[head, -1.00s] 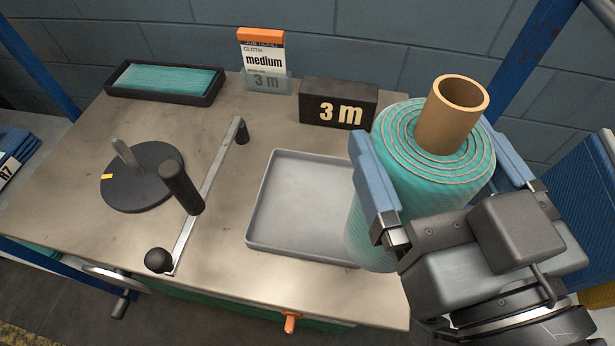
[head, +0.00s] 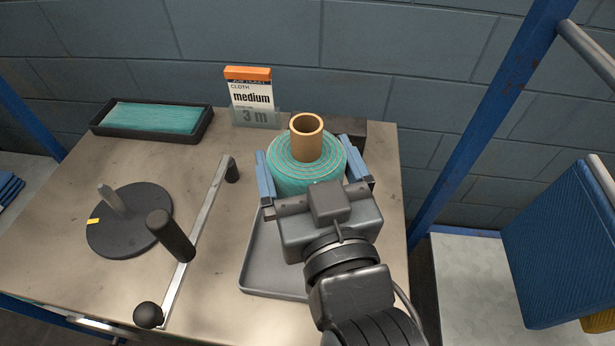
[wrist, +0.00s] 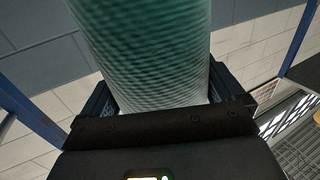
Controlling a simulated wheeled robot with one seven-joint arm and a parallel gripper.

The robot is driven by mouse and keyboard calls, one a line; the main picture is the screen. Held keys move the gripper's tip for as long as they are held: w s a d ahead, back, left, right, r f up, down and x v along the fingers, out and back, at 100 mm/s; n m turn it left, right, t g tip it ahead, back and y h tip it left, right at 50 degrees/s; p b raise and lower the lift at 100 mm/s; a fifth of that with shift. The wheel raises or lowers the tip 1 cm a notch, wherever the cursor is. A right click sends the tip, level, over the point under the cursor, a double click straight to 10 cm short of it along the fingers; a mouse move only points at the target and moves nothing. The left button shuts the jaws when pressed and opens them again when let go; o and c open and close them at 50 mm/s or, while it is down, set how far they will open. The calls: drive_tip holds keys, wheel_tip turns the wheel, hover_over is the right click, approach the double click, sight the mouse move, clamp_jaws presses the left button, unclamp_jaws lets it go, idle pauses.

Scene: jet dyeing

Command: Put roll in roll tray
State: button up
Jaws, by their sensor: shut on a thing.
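The roll (head: 283,178) is teal cloth wound on a brown cardboard tube that sticks out of its top. My gripper (head: 315,172) is shut on the roll, with a blue finger on each side, and holds it roughly upright. In the wrist view the roll (wrist: 150,50) fills the middle between the fingers. The grey roll tray (head: 262,262) lies flat on the table. In the head view the roll appears over the tray's far part, and my gripper and arm hide much of the tray. I cannot tell the height of the roll's bottom above it.
A black block (head: 352,130) stands behind the roll, mostly hidden. A black tray with teal cloth (head: 95,125) is at the back left. A dark disc with a post (head: 125,235) and a cranked bar (head: 205,215) occupy the table's left side.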

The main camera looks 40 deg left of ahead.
drive_tip(key=shift+f, duration=1.85)
drive_tip(key=shift+f, duration=0.15)
drive_tip(key=o, duration=1.4)
drive_tip(key=b+v, duration=0.1)
drive_tip(key=v, duration=1.1)
drive_tip(key=shift+b, duration=0.4)
